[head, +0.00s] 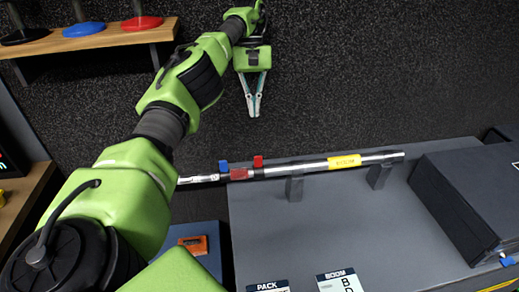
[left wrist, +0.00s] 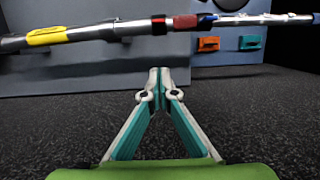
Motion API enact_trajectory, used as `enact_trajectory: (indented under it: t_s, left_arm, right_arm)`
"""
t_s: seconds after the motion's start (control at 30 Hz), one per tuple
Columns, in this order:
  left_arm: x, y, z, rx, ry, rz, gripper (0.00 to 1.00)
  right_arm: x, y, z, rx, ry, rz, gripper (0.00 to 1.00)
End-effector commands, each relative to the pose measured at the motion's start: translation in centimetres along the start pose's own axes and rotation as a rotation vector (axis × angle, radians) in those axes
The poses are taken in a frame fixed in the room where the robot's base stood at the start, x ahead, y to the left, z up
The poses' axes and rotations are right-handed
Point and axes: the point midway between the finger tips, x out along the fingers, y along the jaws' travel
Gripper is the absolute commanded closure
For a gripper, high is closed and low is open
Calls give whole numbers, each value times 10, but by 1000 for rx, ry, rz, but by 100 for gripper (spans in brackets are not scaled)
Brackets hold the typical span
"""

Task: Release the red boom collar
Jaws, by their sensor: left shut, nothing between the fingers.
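The boom pole (head: 300,167) lies across two dark rests on a grey bench. The red collar (head: 238,174) is a band around the pole, with a small red lever (head: 258,161) standing up beside it. In the left wrist view the red collar (left wrist: 185,22) is near the top, right of centre, beyond the fingertips. My left gripper (head: 255,115) is shut and empty, pointing down against the dark wall, above and apart from the pole. In the left wrist view the left gripper (left wrist: 160,75) shows its tips together. My right gripper is out of view.
A blue lever (head: 223,166) sits left of the red one. A yellow label (head: 345,161) marks the pole. A dark case (head: 470,200) stands at the bench's right. A wooden shelf (head: 90,40) with colored discs is at upper left. Cards lie at the front.

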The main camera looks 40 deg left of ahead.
Motion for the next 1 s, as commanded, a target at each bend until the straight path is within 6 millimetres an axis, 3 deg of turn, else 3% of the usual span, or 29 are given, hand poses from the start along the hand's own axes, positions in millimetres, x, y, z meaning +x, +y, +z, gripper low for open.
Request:
enact_trajectory:
  t_s: [0.47,0.73,1.0]
  left_arm:
    - [6,-1,-1,-1,-2,0,100]
    - [32,-2,-1,1,-2,-2,100]
    - [77,-1,1,2,-4,-3,100]
  right_arm:
    - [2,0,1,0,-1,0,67]
    - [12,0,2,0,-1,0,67]
    - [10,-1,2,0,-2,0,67]
